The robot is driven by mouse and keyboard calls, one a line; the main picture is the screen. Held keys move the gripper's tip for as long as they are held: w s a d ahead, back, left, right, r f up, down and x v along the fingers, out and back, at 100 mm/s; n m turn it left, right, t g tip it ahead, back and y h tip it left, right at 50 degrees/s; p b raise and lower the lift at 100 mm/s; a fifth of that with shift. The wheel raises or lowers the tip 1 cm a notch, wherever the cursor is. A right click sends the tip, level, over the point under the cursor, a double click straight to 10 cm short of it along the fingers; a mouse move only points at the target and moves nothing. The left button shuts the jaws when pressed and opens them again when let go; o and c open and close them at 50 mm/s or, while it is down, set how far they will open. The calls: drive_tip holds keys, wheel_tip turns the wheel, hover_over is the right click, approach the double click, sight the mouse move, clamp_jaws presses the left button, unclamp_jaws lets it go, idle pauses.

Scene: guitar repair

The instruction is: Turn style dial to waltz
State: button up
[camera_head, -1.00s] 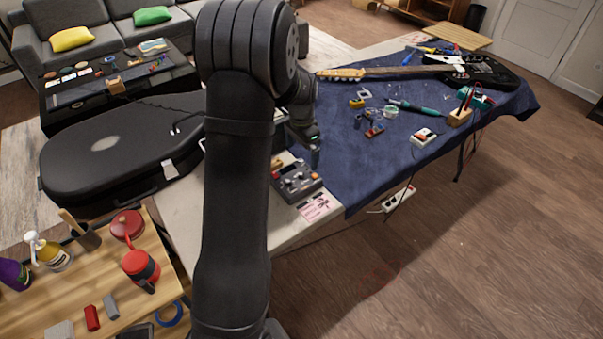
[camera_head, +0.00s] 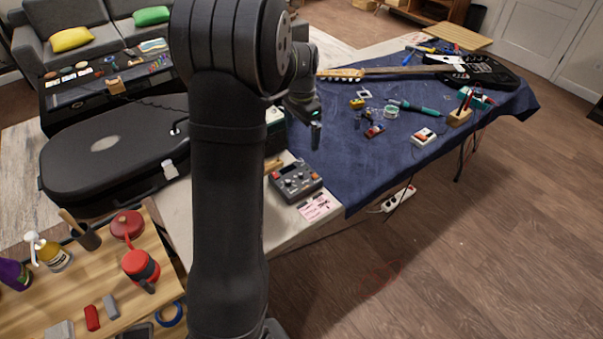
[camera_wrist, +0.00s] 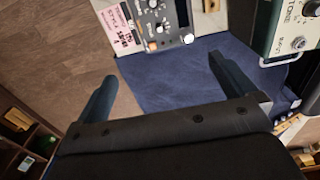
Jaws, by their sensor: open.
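A grey control box with several knobs (camera_head: 295,182) sits near the table's front corner in the head view. It also shows at the top of the wrist view (camera_wrist: 160,20), cut off by the frame edge. I cannot read which knob is the style dial or where it points. My gripper (camera_head: 315,135) hangs above the blue cloth, behind the box and clear of it. In the wrist view my gripper's two fingers (camera_wrist: 168,90) are spread wide with nothing between them.
A pink note (camera_head: 314,207) lies in front of the box. A pale green device (camera_wrist: 290,30) stands at the wrist view's upper right. The blue cloth (camera_head: 350,175) is clear beside the box. A guitar (camera_head: 470,72) and small tools lie farther back. A black case (camera_head: 110,150) is at left.

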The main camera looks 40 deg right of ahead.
wheel_tip(320, 180, up, 2)
drive_tip(key=shift+r, duration=0.15)
drive_tip(key=shift+c, duration=0.4)
